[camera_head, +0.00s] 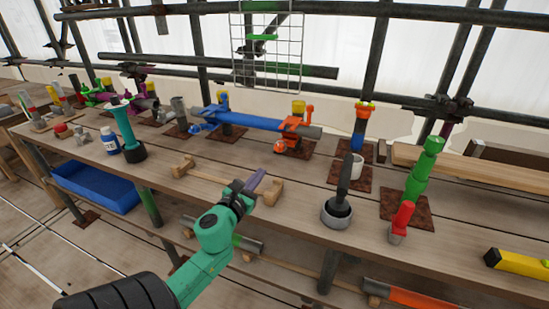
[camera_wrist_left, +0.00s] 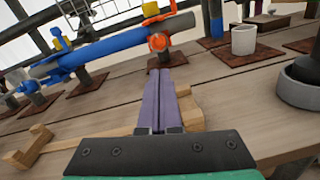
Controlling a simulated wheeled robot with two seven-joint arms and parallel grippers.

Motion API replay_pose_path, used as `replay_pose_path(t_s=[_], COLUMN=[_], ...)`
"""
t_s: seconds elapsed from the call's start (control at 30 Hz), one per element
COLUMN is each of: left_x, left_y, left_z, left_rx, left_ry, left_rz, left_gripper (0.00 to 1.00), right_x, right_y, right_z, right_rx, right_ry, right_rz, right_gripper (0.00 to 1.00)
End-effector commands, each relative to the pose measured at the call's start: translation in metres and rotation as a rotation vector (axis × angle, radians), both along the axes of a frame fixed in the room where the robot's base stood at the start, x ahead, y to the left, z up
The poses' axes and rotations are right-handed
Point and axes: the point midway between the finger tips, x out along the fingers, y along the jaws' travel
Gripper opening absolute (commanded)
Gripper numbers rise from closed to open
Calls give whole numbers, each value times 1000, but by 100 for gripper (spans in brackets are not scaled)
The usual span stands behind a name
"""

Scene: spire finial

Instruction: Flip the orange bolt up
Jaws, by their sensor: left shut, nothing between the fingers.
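An orange clamp (camera_head: 297,125) sits on the right end of a blue and grey horizontal pipe assembly at the back of the workbench (camera_head: 200,160). A rounded orange bolt end (camera_head: 281,145) hangs low on the clamp's front side. In the left wrist view the orange bolt (camera_wrist_left: 158,42) shows just beyond my fingertips. My left gripper (camera_head: 259,174) is shut and empty, with its purple fingers pointing towards the clamp. It also shows in the left wrist view (camera_wrist_left: 158,76), with a visible gap in front of the bolt in the head view. My right gripper is out of view.
A wooden-ended bar (camera_head: 270,192) lies under my left gripper. A grey pot with a dark handle (camera_head: 338,210), a white cup (camera_head: 357,166) and green and red posts (camera_head: 422,172) stand to the right. A teal stand (camera_head: 128,130) is on the left.

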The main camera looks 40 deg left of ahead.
Motion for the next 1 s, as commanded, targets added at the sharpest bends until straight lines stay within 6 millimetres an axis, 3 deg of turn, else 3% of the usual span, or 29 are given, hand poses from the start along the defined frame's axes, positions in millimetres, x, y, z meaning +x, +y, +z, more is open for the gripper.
replay_pose_path(t_s=[0.17, 0.4, 0.53, 1.0], left_x=[21, 69, 87, 95], left_y=[6, 21, 26, 28], left_z=[2, 2, 0, -1], left_rx=[2, -1, -3, -1], left_ry=[-3, -4, -2, 2], left_rz=[-1, 1, 1, -1], left_gripper=[0, 0, 0, 0], right_x=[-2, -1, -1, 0], right_y=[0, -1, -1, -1], right_z=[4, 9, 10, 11], right_rx=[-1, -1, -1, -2], right_ry=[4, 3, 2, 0], right_rz=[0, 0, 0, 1], right_gripper=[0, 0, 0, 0])
